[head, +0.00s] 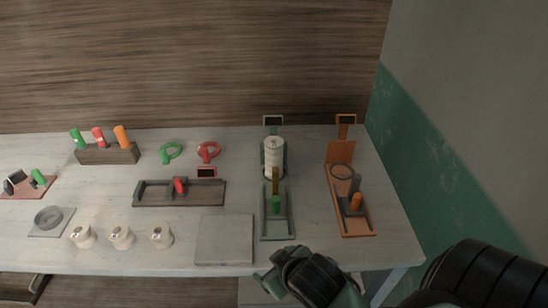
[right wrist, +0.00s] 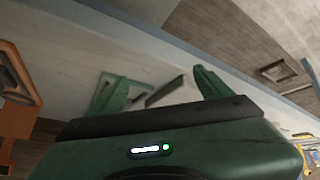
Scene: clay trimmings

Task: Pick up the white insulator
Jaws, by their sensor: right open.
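A white ribbed cylinder (head: 273,150), which looks like the white insulator, stands upright in a green fixture (head: 278,226) right of the table's middle. Three small white pieces with holes (head: 82,236) (head: 121,237) (head: 161,236) stand in a row at the front left; I cannot rule out that one of these is meant. My right gripper (head: 268,280) is at the table's front edge, in front of the green fixture and well apart from the white cylinder. In the right wrist view its fingers (right wrist: 158,90) are spread with nothing between them. My left gripper is out of view.
An orange fixture (head: 360,222) stands right of the green one. A grey slab (head: 224,240) lies at the front middle. A dark tray (head: 205,193), green ring (head: 171,152), red ring (head: 208,152) and handle rack (head: 107,154) sit left. A wall closes the right side.

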